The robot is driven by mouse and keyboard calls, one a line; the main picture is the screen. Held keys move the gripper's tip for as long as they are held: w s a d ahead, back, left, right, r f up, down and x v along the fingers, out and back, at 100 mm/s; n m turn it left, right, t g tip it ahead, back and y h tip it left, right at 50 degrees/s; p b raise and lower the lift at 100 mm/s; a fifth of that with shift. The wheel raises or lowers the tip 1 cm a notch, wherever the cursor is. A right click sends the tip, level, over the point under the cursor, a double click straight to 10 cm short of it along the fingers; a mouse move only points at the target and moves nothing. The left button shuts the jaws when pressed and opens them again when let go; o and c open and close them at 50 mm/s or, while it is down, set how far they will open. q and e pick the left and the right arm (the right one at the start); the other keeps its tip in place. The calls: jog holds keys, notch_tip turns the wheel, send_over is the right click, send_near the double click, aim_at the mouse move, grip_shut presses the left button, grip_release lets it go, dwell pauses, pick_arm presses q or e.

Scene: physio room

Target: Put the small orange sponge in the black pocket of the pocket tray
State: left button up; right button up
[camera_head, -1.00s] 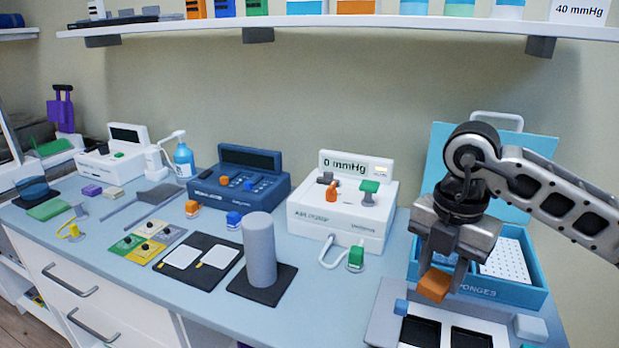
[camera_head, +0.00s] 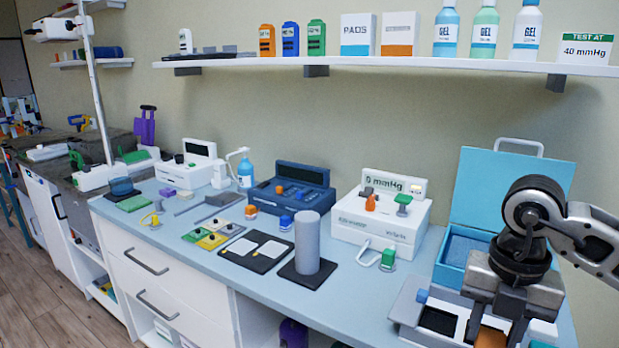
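The orange sponge (camera_head: 490,338) is between the fingers of my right gripper (camera_head: 493,330) at the bottom right; its lower part is cut off by the picture edge. The pocket tray (camera_head: 407,307) is pale grey and sits on the counter in front of the blue box. A black pocket (camera_head: 438,321) shows in it, left of the gripper. The gripper and sponge are over the tray's middle and hide part of it. I cannot tell whether the sponge touches the tray. My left gripper is not in view.
The open blue sponge box (camera_head: 450,276) stands behind the tray, its lid raised. A white air pump (camera_head: 380,222) and a grey cylinder (camera_head: 307,243) stand further left. A shelf (camera_head: 400,63) runs above.

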aim_at(478, 345)
jog(key=shift+s+a+n, duration=0.15)
jog(key=shift+s+n, duration=0.05)
jog(key=shift+n, duration=0.7)
jog(key=n, duration=0.4)
jog(key=shift+a+f, duration=0.35)
jog(key=shift+f, duration=0.05)
jog(key=n, duration=0.5)
jog(key=shift+s+a+f, duration=0.25)
jog(key=shift+a+f, duration=0.05)
jog(key=shift+a, duration=0.1)
jog(key=n, duration=0.3)
jog(key=a+n, duration=0.1)
jog(key=n, duration=0.1)
jog(key=shift+s+f, duration=0.2)
jog(key=shift+f, duration=0.2)
jog(key=a+f+n, duration=0.1)
jog(key=n, duration=0.8)
jog(key=s+a+f+n, duration=0.1)
jog(key=n, duration=0.7)
jog(key=s+a+f+n, duration=0.1)
jog(key=a+n, duration=0.1)
jog(key=n, duration=0.7)
jog(key=shift+s+f+n, duration=0.1)
jog(key=shift+n, duration=0.2)
